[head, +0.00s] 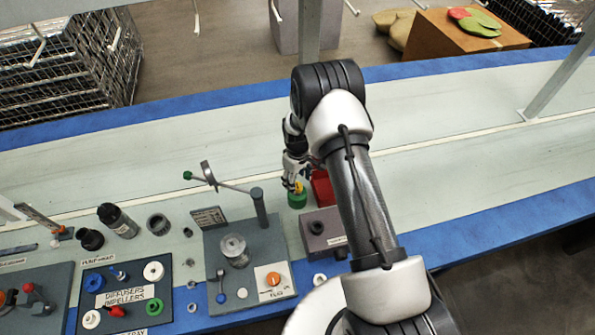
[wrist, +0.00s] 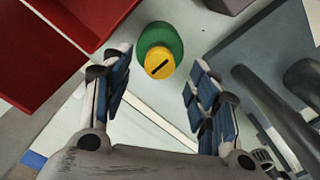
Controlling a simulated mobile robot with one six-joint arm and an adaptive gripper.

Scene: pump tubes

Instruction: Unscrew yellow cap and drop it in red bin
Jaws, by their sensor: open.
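The yellow cap (wrist: 159,61), with a dark slot across its top, sits on a green round container (wrist: 163,35) on the pale table. In the head view the green container (head: 297,200) stands just below my gripper, and part of the yellow cap (head: 299,187) shows above it. My gripper (wrist: 158,88) is open and empty, with one finger on each side of the cap and the cap slightly beyond the fingertips. The red bin (wrist: 50,45) is at the upper left of the wrist view. In the head view the red bin (head: 322,188) is partly hidden by my arm.
A grey fixture plate (head: 245,240) with a post and lever stands left of the container. A dark purple-grey block (head: 325,232) stands in front of the bin. A labelled tray (head: 125,290) holds several small parts. The table behind is clear.

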